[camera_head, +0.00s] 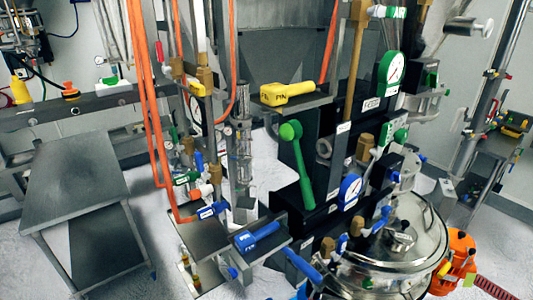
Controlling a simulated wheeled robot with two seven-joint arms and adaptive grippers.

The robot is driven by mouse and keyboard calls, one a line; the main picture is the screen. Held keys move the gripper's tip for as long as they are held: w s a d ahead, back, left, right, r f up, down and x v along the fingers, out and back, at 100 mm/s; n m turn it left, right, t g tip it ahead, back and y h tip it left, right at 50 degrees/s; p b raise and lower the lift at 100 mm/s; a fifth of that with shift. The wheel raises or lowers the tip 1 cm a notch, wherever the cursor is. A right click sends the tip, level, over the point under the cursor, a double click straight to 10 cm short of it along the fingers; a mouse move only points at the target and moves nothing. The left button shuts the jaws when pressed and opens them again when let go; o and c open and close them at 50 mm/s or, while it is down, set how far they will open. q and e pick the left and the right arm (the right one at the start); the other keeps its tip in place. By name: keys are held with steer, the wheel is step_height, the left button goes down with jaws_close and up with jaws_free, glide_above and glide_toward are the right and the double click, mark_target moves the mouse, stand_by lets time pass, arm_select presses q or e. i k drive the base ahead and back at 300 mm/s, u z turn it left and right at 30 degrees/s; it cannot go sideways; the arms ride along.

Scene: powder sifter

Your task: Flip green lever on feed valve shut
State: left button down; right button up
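A green lever (300,168) with a round knob at its upper end stands near the centre, in front of a black block. It runs down and slightly right from the knob. I cannot tell which label or valve body it belongs to. A smaller green-handled part (396,137) sits to its right, below a green-rimmed gauge (390,72). Neither of my grippers shows in this view.
A yellow handle (287,92) sits on a ledge above the lever, and a blue handle (256,236) sits on one below. Orange hoses (150,100) hang at left. A steel lidded vessel (405,240) stands lower right. A grey table (80,175) stands at left.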

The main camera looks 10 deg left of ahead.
mark_target(291, 131)
steer(key=u, duration=0.2)
steer(key=i, duration=0.6)
steer(key=z, duration=2.1)
steer(key=k, duration=2.25)
steer(key=u, duration=1.55)
